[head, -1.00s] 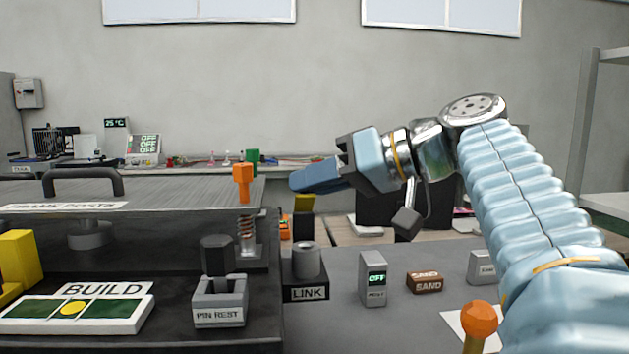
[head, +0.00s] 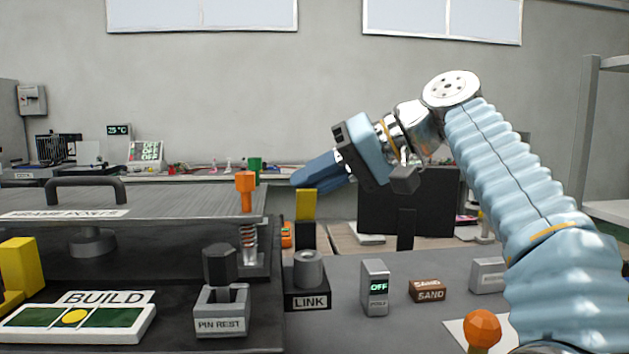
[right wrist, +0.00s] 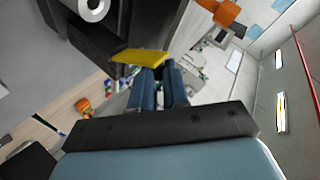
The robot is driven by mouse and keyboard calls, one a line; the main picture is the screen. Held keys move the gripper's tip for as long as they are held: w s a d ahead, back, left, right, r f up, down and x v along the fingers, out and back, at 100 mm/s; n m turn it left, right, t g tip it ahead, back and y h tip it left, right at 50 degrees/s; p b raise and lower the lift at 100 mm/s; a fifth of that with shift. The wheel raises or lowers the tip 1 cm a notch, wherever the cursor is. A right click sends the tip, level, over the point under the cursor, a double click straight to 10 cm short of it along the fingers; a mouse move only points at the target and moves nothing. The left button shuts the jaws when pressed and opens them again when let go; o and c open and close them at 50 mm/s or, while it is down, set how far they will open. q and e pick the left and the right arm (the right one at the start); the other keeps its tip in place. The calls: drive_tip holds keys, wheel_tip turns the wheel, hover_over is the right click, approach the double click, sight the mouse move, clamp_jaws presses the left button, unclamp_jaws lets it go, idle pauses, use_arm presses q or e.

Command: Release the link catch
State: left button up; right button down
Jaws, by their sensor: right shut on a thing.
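The link block (head: 308,285) is black, carries the label LINK and a grey cylinder, and stands right of the dark bench. Behind it rises a black lever with a yellow tab (head: 306,204), upright in the head view. My right gripper (head: 300,178) comes down from the upper right with its blue fingers at the top of the yellow tab. In the right wrist view the yellow tab (right wrist: 140,57) lies across the blue fingertips (right wrist: 158,72), and the gripper is shut on it. The exact contact is partly hidden. My left gripper is not in view.
An orange-topped spring pin (head: 246,190) stands left of the lever. A pin rest (head: 221,315), a grey OFF post (head: 375,288), a brown SAND block (head: 427,291) and an orange ball knob (head: 483,327) stand nearby. The grey table is clear between them.

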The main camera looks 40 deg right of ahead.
drive_tip(key=c, duration=1.1)
unclamp_jaws()
drive_tip(key=shift+c, duration=0.2)
drive_tip(key=v, duration=0.7)
drive_tip(key=shift+s+d, duration=0.15)
drive_tip(key=shift+d, duration=0.05)
drive_tip(key=shift+r, duration=0.1)
